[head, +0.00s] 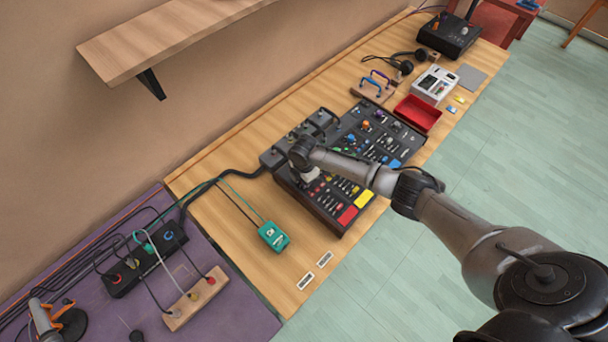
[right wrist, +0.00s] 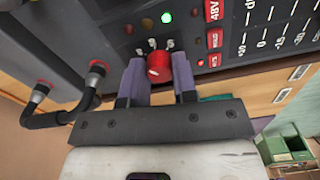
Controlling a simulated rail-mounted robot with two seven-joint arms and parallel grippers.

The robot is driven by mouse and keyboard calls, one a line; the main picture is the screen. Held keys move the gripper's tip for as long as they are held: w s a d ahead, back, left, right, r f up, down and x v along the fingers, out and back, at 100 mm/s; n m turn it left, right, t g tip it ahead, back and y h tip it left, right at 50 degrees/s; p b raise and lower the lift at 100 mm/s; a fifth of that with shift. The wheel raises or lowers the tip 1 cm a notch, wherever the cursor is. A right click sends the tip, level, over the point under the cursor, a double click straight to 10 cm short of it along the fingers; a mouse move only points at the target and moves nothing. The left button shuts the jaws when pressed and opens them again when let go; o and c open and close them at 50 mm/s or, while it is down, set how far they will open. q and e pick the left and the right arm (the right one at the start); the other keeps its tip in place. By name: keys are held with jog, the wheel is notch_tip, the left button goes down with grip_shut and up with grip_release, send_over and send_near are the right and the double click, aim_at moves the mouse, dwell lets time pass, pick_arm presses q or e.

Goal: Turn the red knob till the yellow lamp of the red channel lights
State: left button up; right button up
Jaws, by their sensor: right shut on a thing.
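The mixer (head: 325,205) stands on the wooden table, with the channel strips on its face. In the right wrist view the red knob (right wrist: 158,64) sits between the two fingers of my right gripper (right wrist: 158,76), which is shut on it. A white mark shows on the knob. Above it is a row of small lamps: a green lamp (right wrist: 167,17) is bright, the yellow lamp (right wrist: 147,23) beside it looks dim, and a red one (right wrist: 129,29) looks dark. In the head view my right gripper (head: 309,176) hides the knob. My left gripper is not in view.
Black cables with red-ringed plugs (right wrist: 96,76) stand close left of my right gripper. A green box (head: 273,236) lies on the table left of the mixer. A red tray (head: 418,113) is beyond it. A wooden shelf (head: 160,40) juts from the wall.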

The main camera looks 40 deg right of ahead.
jog(key=shift+r+m+p, duration=0.1)
jog(key=shift+m+p, duration=0.25)
jog(key=shift+m, duration=0.25)
jog(key=o, duration=0.9)
